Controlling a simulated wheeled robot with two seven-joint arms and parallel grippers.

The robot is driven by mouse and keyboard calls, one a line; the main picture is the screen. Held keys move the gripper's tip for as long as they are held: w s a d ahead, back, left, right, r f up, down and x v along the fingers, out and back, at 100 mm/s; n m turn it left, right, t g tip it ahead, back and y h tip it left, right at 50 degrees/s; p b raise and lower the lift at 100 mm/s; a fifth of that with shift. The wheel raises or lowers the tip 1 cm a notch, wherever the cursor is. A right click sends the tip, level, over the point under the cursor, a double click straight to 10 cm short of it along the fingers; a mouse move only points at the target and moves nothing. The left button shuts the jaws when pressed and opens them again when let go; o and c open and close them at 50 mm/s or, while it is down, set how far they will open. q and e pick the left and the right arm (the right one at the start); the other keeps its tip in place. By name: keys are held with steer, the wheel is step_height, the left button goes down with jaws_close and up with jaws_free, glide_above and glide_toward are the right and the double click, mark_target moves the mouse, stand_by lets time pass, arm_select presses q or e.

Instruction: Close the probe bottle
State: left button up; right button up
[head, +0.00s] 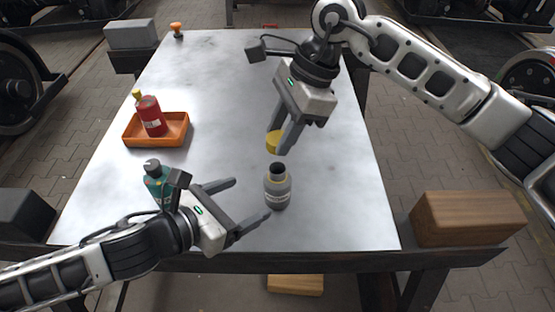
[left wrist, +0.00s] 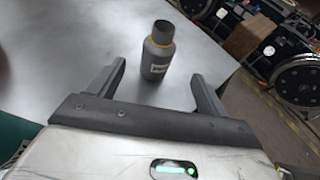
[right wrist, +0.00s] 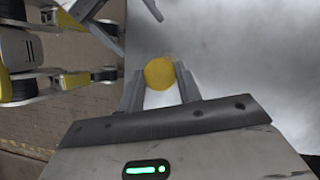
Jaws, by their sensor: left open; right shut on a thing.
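The probe bottle (head: 277,190) is grey with a yellow ring at its neck and a pale label. It stands upright and uncapped near the table's front. It also shows in the left wrist view (left wrist: 158,52), between and beyond the open fingers. My left gripper (head: 252,203) is open and empty, to the left of the bottle, its fingers pointing at it. My right gripper (head: 282,138) is shut on a yellow cap (head: 273,142), held above and slightly behind the bottle's mouth. The cap shows between the fingertips in the right wrist view (right wrist: 159,73).
A red bottle with a yellow top (head: 151,116) stands in an orange tray (head: 170,141) at the left. A teal bottle (head: 154,180) stands partly behind my left gripper. An orange-topped object (head: 176,28) is at the far left corner. The table's right side is clear.

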mark_target(283, 179)
steer(key=shift+w, duration=0.45)
steer(key=shift+s+r, duration=0.15)
steer(key=shift+s, duration=0.2)
arm_select(q)
steer(key=x, duration=1.2)
steer(key=shift+w+r, duration=0.15)
steer(key=shift+w, duration=0.05)
steer(key=c, duration=1.5)
arm_select(e)
steer(key=shift+f, duration=2.6)
steer(key=shift+f, duration=0.85)
